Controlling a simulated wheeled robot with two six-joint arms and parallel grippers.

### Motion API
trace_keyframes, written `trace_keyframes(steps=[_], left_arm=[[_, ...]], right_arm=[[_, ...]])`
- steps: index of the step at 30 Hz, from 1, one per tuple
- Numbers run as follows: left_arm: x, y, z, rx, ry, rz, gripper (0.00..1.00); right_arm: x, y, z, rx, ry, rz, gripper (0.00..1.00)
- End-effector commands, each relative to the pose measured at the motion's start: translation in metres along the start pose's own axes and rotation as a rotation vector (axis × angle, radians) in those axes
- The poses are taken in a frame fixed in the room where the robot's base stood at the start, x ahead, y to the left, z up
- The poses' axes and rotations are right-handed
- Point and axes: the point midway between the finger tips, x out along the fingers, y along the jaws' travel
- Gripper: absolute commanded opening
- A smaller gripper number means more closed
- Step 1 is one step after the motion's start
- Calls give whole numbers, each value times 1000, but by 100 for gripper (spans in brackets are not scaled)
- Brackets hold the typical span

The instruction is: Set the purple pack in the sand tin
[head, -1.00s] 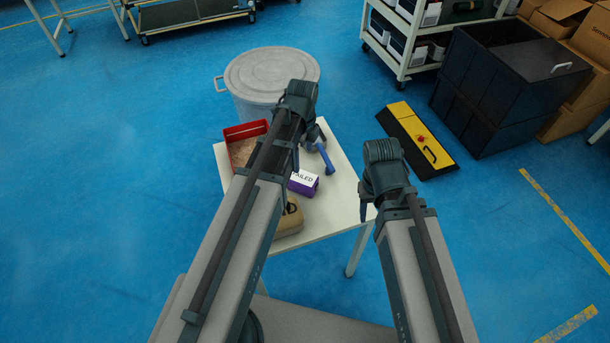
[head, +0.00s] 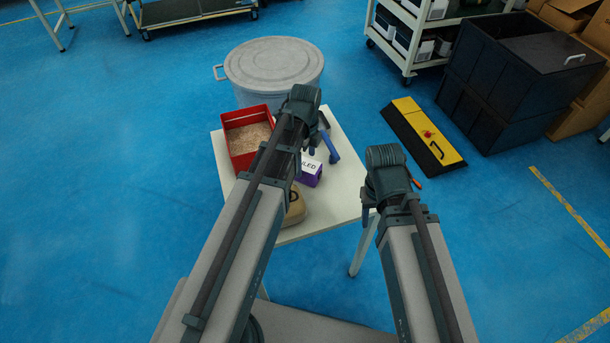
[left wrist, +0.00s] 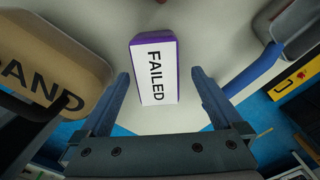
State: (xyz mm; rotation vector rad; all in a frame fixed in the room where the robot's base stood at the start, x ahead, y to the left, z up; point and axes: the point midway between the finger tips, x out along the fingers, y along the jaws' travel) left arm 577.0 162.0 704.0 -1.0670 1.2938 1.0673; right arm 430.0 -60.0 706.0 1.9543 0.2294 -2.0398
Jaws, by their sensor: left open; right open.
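The purple pack (head: 310,172), with a white label, stands on the white table beside my left arm. In the left wrist view the pack (left wrist: 154,68) reads FAILED and lies ahead, between the lines of the two fingers. The sand tin (head: 232,124), a red open box with sandy fill, stands at the table's far left, partly behind my left arm. My right gripper (head: 370,212) is open, at the table's right edge, its fingers mostly hidden.
A tan rounded item (left wrist: 55,50) marked SAND lies left of the pack. A blue-handled tool (head: 330,146) lies to its right. A grey lidded bin (head: 273,63) stands behind the table. A yellow and black board (head: 423,133) and black crates (head: 510,85) are on the floor to the right.

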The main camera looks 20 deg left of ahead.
Motion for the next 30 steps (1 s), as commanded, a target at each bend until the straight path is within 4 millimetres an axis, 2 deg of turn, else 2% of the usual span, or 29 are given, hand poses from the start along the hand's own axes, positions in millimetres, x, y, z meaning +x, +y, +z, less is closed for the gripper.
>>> trace_keyframes(steps=[7, 18, 27, 28, 30], left_arm=[[8, 1, 0, 0, 0, 0, 100], [50, 4, -1, 0, 0, 0, 100], [50, 4, -1, 0, 1, 0, 100], [50, 4, -1, 0, 1, 0, 98], [50, 4, -1, 0, 1, 0, 86]], right_arm=[[8, -1, 0, 0, 0, 0, 50], [50, -5, -3, 0, 0, 0, 50], [50, -5, -3, 0, 0, 0, 50], [50, -5, -3, 0, 0, 0, 50], [50, -5, -3, 0, 0, 0, 50]])
